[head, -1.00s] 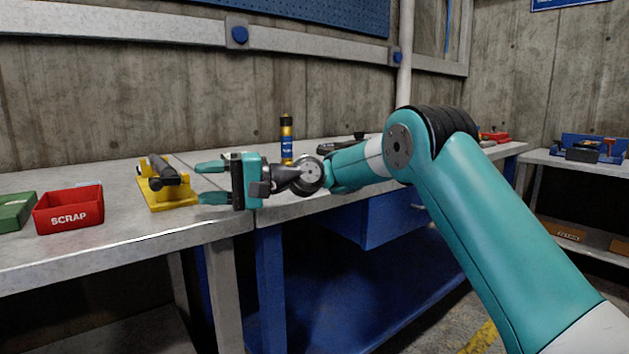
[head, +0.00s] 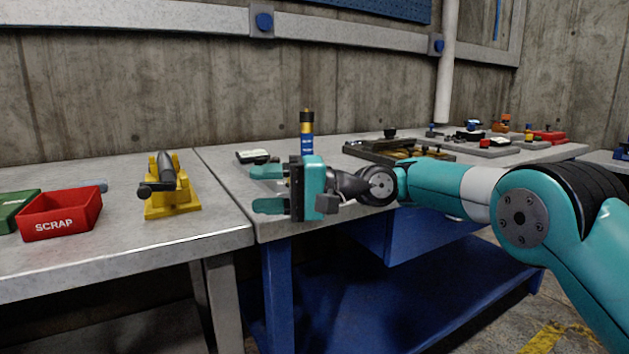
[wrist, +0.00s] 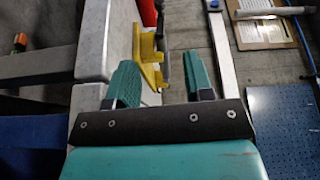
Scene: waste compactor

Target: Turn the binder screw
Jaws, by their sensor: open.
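My gripper (head: 262,188) is open and empty, its teal fingers pointing left over the front of the bench. In the wrist view, the two fingers (wrist: 161,72) are spread with nothing between them. I cannot single out the binder screw with certainty. A dark fixture (head: 385,152) with a black knob (head: 390,133) on top stands on the bench beyond my arm, partly hidden by it. A yellow stand (head: 172,205) with a black cylinder (head: 165,168) is left of my gripper, apart from it; the stand also shows in the wrist view (wrist: 148,60).
A red SCRAP bin (head: 60,213) and a green bin (head: 14,212) sit at the left. A gold-and-blue bottle (head: 307,132) stands behind my gripper. Several small items, including a red box (head: 549,136), lie at the far right. The left bench front (head: 120,240) is clear.

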